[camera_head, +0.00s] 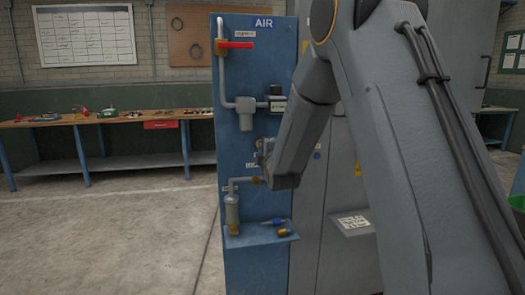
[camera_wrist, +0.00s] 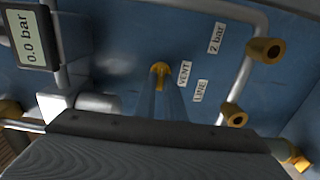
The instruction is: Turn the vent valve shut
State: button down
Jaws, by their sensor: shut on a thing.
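The vent valve (camera_wrist: 160,68) is a small brass fitting on the blue panel, beside a white VENT label (camera_wrist: 184,74) in the wrist view. My gripper (camera_wrist: 161,85) reaches it with two thin fingers that close on the brass part. The fingers hide some of the valve, and I cannot tell its turn angle. In the head view my arm's end stands in front of the blue AIR panel (camera_head: 228,140) and hides the fingertips.
A display (camera_wrist: 28,38) reads 0.0 bar. Grey pipes and other brass fittings (camera_wrist: 264,50) lie close around my gripper. A red handle (camera_head: 236,45) is high on the panel. A small shelf (camera_head: 260,236) holds loose fittings below. A workbench (camera_head: 100,119) stands left; the floor before it is clear.

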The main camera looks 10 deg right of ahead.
dwell(0.4)
jog(key=c, duration=1.8)
grip_release()
jog(key=shift+c, duration=0.2)
jog(key=shift+s, duration=0.1)
jog(key=s+b, duration=0.1)
jog(key=s, duration=0.6)
jog(key=shift+s, duration=0.35)
